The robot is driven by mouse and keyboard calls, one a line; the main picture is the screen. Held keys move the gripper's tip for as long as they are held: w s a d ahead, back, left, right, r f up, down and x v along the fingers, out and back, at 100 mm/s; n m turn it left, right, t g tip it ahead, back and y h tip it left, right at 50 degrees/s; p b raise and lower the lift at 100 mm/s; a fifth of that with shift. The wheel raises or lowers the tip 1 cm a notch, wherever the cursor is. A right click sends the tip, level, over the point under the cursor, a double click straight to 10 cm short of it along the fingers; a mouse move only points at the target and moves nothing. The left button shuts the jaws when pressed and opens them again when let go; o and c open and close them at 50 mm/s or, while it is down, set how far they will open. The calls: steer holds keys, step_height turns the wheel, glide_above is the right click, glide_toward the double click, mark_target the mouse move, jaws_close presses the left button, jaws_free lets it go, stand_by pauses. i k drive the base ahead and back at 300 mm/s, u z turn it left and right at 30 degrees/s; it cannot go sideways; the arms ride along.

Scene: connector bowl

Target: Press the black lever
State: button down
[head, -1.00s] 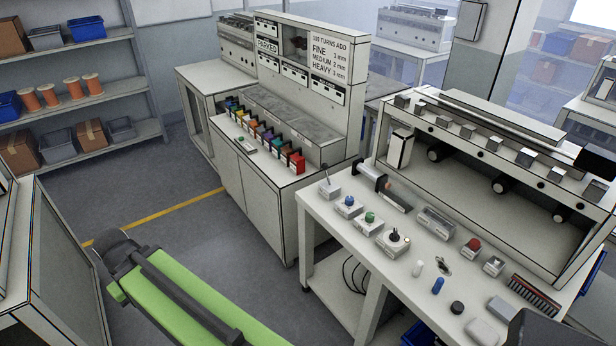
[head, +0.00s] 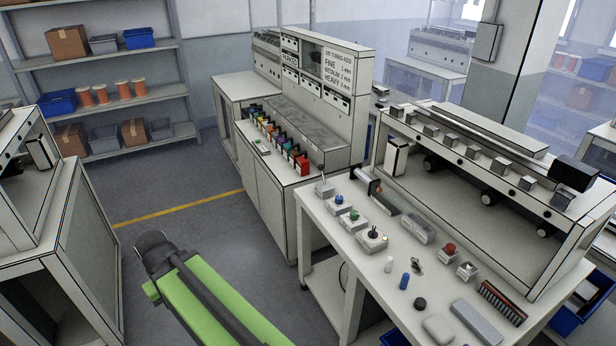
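A row of small coloured levers or blocks (head: 279,143) runs along the front of the middle cabinet, from dark ones at the far end to red at the near end. I cannot tell which of them is a black lever. On the right-hand bench a grey box with a small upright stick (head: 323,188) stands at the left corner. Near it is a white box with a dark-topped knob (head: 373,238). My green and dark arm reaches in from the bottom, well short of the cabinet and bench.
The white bench (head: 345,235) on the right carries several small controls and loose parts. A machine cabinet (head: 60,240) stands close on the left. Shelves (head: 140,135) with boxes and orange spools are at the back left. Grey floor with a yellow line (head: 180,208) lies open between.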

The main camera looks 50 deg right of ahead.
mark_target(321, 167)
steer(key=z, duration=0.2)
steer(key=i, duration=0.9)
steer(key=u, duration=0.1)
